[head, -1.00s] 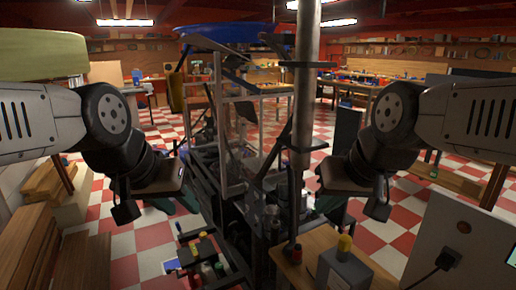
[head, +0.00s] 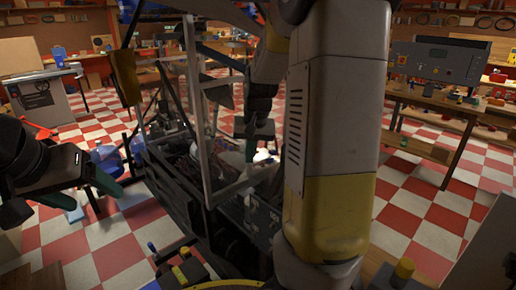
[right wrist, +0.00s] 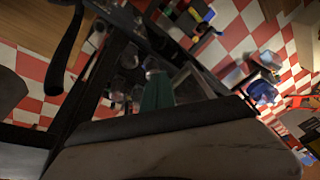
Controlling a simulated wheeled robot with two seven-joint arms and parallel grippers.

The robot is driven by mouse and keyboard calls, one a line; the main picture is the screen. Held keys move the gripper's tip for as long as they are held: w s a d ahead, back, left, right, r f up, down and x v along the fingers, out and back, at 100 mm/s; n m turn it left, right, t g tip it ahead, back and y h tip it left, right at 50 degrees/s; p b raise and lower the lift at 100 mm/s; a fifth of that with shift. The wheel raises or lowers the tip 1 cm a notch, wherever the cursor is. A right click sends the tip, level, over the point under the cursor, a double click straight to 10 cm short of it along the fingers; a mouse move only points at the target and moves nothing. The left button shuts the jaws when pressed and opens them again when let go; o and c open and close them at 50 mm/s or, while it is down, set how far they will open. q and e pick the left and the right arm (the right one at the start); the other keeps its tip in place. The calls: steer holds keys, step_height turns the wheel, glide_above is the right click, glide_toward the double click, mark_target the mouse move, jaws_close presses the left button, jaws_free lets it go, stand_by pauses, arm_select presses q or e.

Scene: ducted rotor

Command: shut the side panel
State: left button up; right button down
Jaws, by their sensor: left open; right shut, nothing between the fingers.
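The side panel appears to be the light grey framed pane (head: 205,135) on the dark machine frame in the middle of the head view. It stands upright, and its far edge is partly hidden by my right arm. My right gripper (head: 250,145) reaches down just behind or inside that frame, shut and empty; I cannot tell if it touches the panel. Its green fingers (right wrist: 156,92) show in the right wrist view against the machine's dark frame. My left gripper (head: 85,194) is open and empty at the left, over the floor, apart from the machine.
My right arm blocks much of the centre. The dark machine frame (head: 180,185) has black bars sticking out. A small rack (head: 180,270) with coloured items stands low in front. A bench with a control box (head: 440,62) is at the right.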

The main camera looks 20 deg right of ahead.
steer(key=w+d+f+h, duration=0.1)
steer(key=w+d+h, duration=0.3)
steer(key=w, duration=0.3)
steer(key=w+d+f+h, duration=0.1)
steer(key=w+d+h, duration=0.2)
steer(key=w, duration=0.4)
steer(key=w+d+f, duration=0.1)
steer(key=d+f, duration=0.6)
steer(key=d, duration=0.2)
steer(key=shift+w+f+t, duration=0.3)
steer(key=shift+w+f, duration=0.05)
steer(key=shift+w, duration=0.05)
